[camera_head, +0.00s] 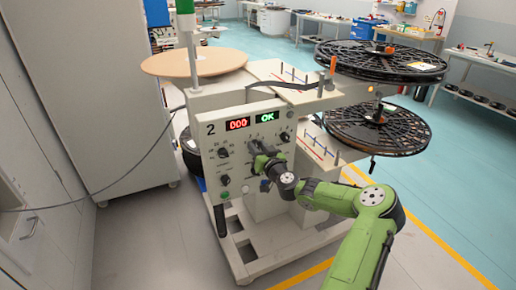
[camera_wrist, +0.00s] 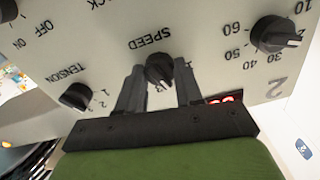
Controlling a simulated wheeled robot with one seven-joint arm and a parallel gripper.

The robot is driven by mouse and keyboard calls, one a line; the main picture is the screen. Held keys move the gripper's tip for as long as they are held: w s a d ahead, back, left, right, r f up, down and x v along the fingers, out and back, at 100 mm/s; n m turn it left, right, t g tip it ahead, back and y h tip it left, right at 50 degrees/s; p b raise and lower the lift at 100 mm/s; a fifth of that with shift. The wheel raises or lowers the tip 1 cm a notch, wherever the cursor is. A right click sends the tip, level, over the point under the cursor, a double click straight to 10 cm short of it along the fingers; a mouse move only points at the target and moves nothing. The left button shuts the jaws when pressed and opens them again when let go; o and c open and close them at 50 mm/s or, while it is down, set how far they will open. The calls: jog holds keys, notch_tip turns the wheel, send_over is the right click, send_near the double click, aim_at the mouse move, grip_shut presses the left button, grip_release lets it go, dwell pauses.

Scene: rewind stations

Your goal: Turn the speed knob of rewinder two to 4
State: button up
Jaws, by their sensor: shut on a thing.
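Rewinder two (camera_head: 236,190) is a pale machine with a front panel marked 2, a red 000 display and a green OK display. In the wrist view its panel appears upside down. The black speed knob (camera_wrist: 159,71), beside the printed word SPEED, sits between the two fingers of my gripper (camera_wrist: 159,66). The gripper is shut on this knob. The knob's pale pointer mark points towards the palm, near partly hidden numbers; I cannot tell the exact setting. In the head view my gripper (camera_head: 262,158) is at the panel below the displays and hides the knob.
A tension knob (camera_wrist: 76,96) and a larger-numbered dial (camera_wrist: 275,34) flank the speed knob. An ON/OFF switch (camera_wrist: 8,10) is at the corner. Black reels (camera_head: 378,127) overhang at the right. A grey cabinet (camera_head: 90,90) stands left.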

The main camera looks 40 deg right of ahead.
jog(key=m, duration=0.4)
jog(key=shift+m+p, duration=0.4)
jog(key=m+p, duration=0.1)
jog(key=m, duration=0.3)
jog(key=shift+d, duration=0.1)
jog(key=m+p, duration=0.2)
jog(key=m, duration=0.2)
jog(key=shift+m, duration=0.4)
jog(key=shift+f+m+p, duration=0.15)
jog(key=shift+m+p, duration=0.95)
jog(key=shift+m, duration=0.7)
jog(key=o, duration=1)
jog(key=shift+o, duration=0.2)
